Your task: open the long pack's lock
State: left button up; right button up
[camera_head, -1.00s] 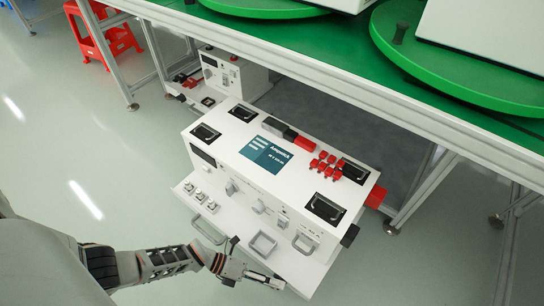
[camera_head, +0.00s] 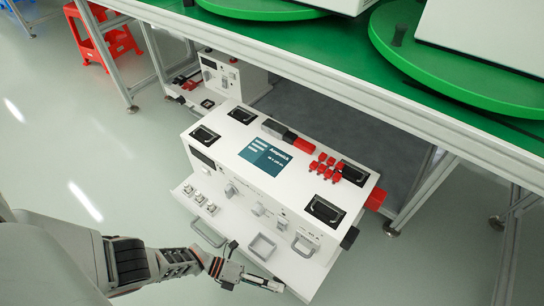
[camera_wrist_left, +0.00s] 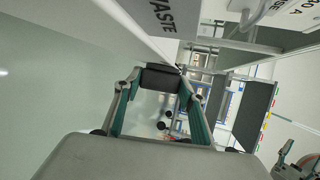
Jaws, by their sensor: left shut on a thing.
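My left gripper (camera_head: 276,286) is low by the front right part of the pack's low white shelf (camera_head: 234,240). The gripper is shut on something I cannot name. My right gripper is out of view.
The shelf has small switches (camera_head: 203,200), a front handle (camera_head: 207,234) and a square recess (camera_head: 262,247). A green-topped table (camera_head: 320,45) stands over the pack's far side. Another white unit (camera_head: 221,74) is behind. Open floor (camera_head: 85,170) lies left.

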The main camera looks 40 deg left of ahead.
pick_arm(q)
jog(key=shift+s+a+f, duration=0.15)
jog(key=shift+s, duration=0.2)
jog(key=o, duration=1.1)
jog(key=shift+w, duration=0.15)
jog(key=shift+w+r, duration=0.15)
jog(key=shift+r, duration=0.05)
jog(key=v, duration=1.2)
jog(key=shift+f, duration=0.1)
